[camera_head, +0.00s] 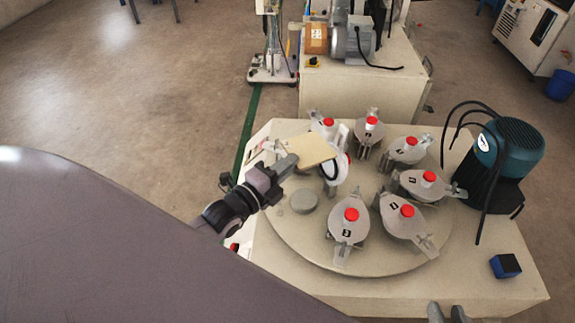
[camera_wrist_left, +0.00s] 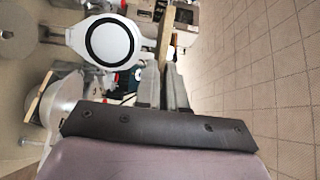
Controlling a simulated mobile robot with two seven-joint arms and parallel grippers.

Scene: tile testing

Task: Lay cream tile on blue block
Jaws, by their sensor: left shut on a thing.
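The cream tile (camera_head: 314,150) is held by its near edge in my left gripper (camera_head: 289,163), raised above the back left part of the round turntable. In the left wrist view the tile (camera_wrist_left: 165,38) shows edge-on as a thin strip, between the fingers of my left gripper (camera_wrist_left: 168,80). The blue block (camera_head: 505,266) sits on the front right corner of the machine table, far to the right of the tile, with nothing on it. Two fingertips of my right gripper (camera_head: 447,313) show at the bottom edge, apart with nothing visible between them.
Several grey clamp stations with red knobs (camera_head: 351,215) ring the turntable (camera_head: 310,237). A white ring-shaped part (camera_head: 337,172) stands just below the tile, also seen in the left wrist view (camera_wrist_left: 126,42). A teal motor (camera_head: 515,150) with black cables stands behind the block. Table around the block is clear.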

